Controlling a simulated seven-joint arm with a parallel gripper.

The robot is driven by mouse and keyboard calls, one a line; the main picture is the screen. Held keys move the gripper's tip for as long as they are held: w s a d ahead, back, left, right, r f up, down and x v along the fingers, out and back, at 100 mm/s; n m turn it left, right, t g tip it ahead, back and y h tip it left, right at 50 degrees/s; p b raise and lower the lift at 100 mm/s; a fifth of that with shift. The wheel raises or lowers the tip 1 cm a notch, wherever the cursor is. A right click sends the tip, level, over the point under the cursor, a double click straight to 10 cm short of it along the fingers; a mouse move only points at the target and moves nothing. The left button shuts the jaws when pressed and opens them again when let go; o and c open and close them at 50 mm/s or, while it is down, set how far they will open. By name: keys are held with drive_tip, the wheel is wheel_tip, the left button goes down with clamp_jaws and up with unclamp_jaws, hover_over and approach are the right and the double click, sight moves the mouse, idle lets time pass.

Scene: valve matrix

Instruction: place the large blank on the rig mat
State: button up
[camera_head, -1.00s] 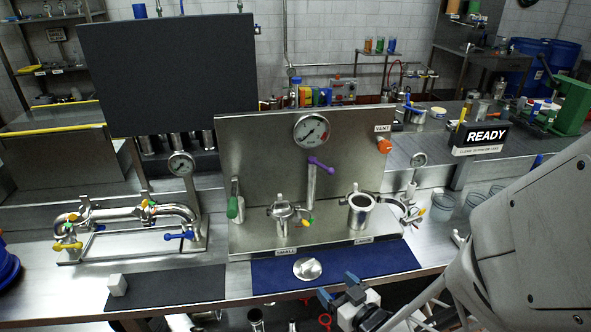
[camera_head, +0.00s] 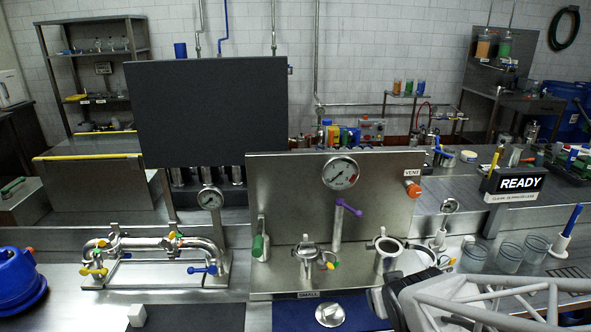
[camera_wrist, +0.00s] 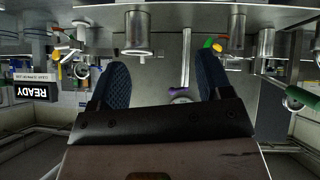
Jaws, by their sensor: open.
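A round metal disc (camera_head: 331,314), which looks like the large blank, lies on the blue mat (camera_head: 290,317) in front of the valve panel. The lower part of this mat is cut off by the picture edge. My gripper (camera_head: 383,303) is to the right of the disc, near the mat's right side, partly hidden by my own arm. In the wrist view my gripper (camera_wrist: 160,82) shows two dark blue fingers spread wide with nothing between them. I cannot make out the disc in the wrist view.
The steel panel (camera_head: 290,200) carries a gauge, a purple-handled lever and two ports; the right port (camera_head: 388,255) is open on top. Clear cups (camera_head: 508,257) stand right, near my arm.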

drive_tip(key=s+a+r+g, duration=0.2)
drive_tip(key=s+r+g, duration=0.1)
drive_tip(key=s+r, duration=0.2)
drive_tip(key=s+a+r+m+g+y, duration=0.1)
drive_tip(key=s+a+r+g, duration=0.1)
drive_tip(key=s+r, duration=0.4)
drive_tip(key=shift+s+a+r+g, duration=0.15)
drive_tip(key=shift+a+r+g, duration=0.25)
drive_tip(key=shift+r+g, duration=0.25)
drive_tip(key=shift+f, duration=0.1)
idle(0.5)
